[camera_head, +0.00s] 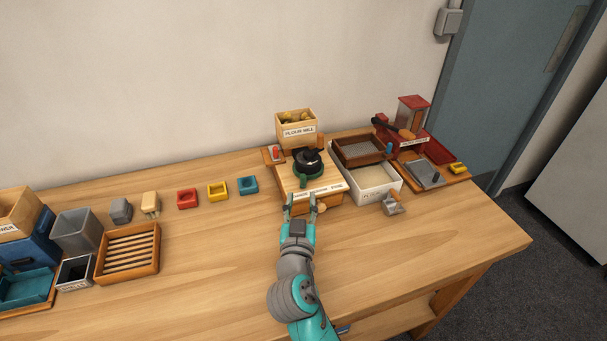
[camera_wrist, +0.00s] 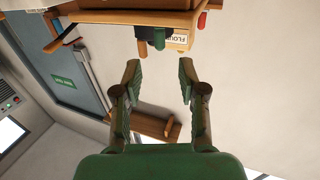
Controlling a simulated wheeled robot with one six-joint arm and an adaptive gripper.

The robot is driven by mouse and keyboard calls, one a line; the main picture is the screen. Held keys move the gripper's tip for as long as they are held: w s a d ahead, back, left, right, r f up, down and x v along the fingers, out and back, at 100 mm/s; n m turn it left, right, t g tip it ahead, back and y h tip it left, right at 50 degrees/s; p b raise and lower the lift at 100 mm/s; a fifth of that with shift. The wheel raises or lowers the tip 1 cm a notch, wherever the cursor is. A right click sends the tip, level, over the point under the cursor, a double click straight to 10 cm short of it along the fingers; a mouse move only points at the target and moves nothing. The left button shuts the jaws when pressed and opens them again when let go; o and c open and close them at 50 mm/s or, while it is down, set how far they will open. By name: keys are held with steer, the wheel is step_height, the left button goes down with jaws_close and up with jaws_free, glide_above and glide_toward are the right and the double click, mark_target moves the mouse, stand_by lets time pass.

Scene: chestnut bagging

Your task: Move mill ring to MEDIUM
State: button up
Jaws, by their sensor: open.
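The flour mill is a wooden block (camera_head: 330,200) with a black round top piece (camera_head: 308,158) and a green lever or tab (camera_head: 306,181) below it, in the middle of the head view. I take the round piece and tab to be the mill ring. A white strip (camera_head: 319,189) with small lettering runs along the front edge; I cannot tell which setting the ring is on. My gripper (camera_head: 301,203) is open and empty at the front of the mill. In the wrist view its spread fingers (camera_wrist: 160,70) point towards a dark green and black part (camera_wrist: 158,39).
The FLOUR MILL box (camera_head: 298,131) stands behind the mill. A white tray (camera_head: 375,185), a brown sieve (camera_head: 360,149) and a metal scoop (camera_head: 392,205) sit close on the right. Coloured small trays (camera_head: 218,191) and a slatted rack (camera_head: 128,252) lie left.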

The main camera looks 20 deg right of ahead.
mark_target(303, 180)
steer(key=x, duration=0.9)
steer(key=shift+s, duration=0.1)
jaws_close()
